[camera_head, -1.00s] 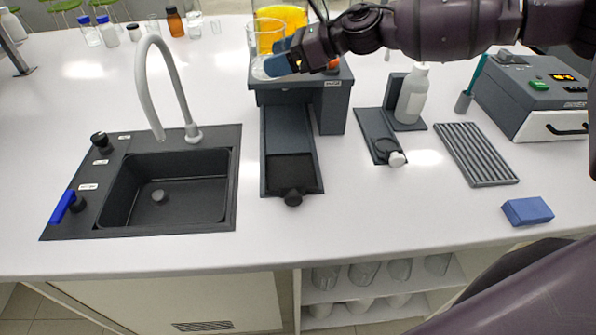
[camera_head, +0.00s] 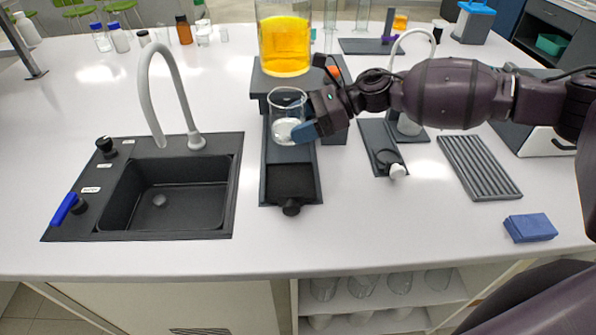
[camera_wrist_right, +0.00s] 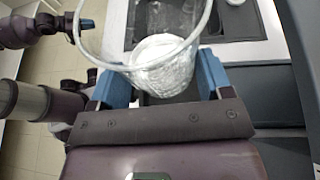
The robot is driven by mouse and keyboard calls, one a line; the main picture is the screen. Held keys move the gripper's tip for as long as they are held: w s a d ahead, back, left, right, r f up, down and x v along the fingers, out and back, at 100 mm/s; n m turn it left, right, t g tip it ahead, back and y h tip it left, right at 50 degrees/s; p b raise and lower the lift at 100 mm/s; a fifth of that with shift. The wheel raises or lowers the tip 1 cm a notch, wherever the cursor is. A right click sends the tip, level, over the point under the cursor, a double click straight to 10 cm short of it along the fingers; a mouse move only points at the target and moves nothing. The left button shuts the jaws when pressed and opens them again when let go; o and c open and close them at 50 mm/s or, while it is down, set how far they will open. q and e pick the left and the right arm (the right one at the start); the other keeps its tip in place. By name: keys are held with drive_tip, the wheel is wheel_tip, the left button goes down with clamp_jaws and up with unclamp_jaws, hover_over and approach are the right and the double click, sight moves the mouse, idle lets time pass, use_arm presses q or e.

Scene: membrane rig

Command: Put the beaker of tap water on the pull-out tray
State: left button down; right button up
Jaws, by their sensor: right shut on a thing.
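My right gripper (camera_head: 304,130) is shut on a clear glass beaker (camera_head: 288,118). The beaker is upright and holds a little clear, whitish-looking content at its bottom. The dark pull-out tray (camera_head: 265,185), with a black recessed front and a round knob, extends forward from the rig. The beaker appears over the tray's back part; whether it touches cannot be told. In the right wrist view the beaker (camera_wrist_right: 168,62) sits between the blue fingers. My left gripper (camera_wrist_right: 86,26) shows at that view's upper left, its opening unclear; it is outside the head view.
A large vessel of orange liquid (camera_head: 285,45) stands on the rig behind the beaker. A sink (camera_head: 165,195) with a curved faucet lies to the left. A dark stand (camera_head: 383,150), a ribbed rack (camera_head: 478,168) and a blue block (camera_head: 530,228) are to the right.

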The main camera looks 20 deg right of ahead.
sight(299, 181)
wheel_tip(299, 181, down, 14)
drive_tip(key=shift+f, duration=0.15)
idle(0.5)
drive_tip(key=shift+f+b, duration=0.2)
drive_tip(key=shift+b, duration=0.1)
drive_tip(key=o, duration=1)
drive_tip(key=shift+c, duration=0.2)
drive_tip(key=shift+r, duration=0.15)
